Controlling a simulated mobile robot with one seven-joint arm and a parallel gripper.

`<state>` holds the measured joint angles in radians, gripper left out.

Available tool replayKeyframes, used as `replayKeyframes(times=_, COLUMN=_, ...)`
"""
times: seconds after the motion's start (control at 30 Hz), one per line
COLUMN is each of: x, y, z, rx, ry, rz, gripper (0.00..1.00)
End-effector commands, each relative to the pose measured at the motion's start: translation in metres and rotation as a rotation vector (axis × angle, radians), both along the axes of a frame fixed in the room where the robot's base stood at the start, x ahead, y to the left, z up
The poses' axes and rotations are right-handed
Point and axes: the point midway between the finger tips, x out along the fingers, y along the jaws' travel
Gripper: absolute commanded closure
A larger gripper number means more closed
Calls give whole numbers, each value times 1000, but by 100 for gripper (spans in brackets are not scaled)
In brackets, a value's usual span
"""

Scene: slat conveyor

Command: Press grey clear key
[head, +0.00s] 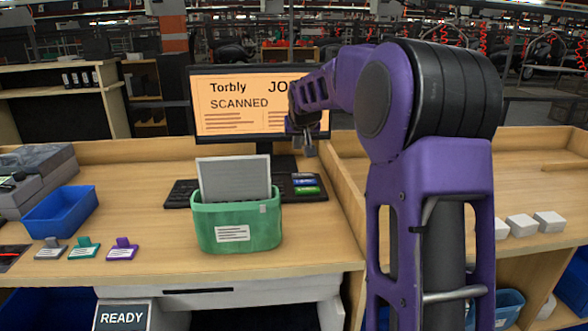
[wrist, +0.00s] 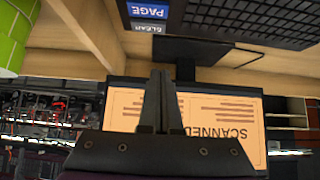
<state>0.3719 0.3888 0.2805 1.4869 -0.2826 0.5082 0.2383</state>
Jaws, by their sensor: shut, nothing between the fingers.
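The grey clear key (head: 303,175) is the farthest of three stacked label-like keys at the right end of the keyboard in the head view. It also shows in the wrist view (wrist: 146,27), its CLEAR lettering upside down, beyond the blue PAGE key (wrist: 147,11). The blue key (head: 304,182) and a green key (head: 307,190) lie nearer in the head view. My gripper (head: 309,151) is shut and empty, above and apart from the keys, in front of the monitor. Its closed fingers (wrist: 160,74) point toward the desk in the wrist view.
The monitor (head: 213,126) reads SCANNED. A green bin (head: 208,222) holding a grey panel (head: 232,180) stands left of the keys, before the keyboard (head: 180,194). A wooden divider (head: 346,190) rises to their right. Coloured tags and a blue tray (head: 60,215) lie left.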

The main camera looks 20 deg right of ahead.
Motion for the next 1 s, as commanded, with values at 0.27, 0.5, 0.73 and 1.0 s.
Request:
replayKeyframes(times=0.27, x=5, y=-1, z=-6, rx=-1, ry=0, rz=1, gripper=100)
replayKeyframes(times=0.5, x=33, y=-7, z=-36, rx=0, ry=2, rz=1, gripper=100)
replayKeyframes(times=0.73, x=65, y=-13, z=-67, rx=0, ry=0, rz=1, gripper=100)
replayKeyframes(times=1.0, x=70, y=-14, z=-103, rx=-2, ry=-1, rz=1, gripper=100)
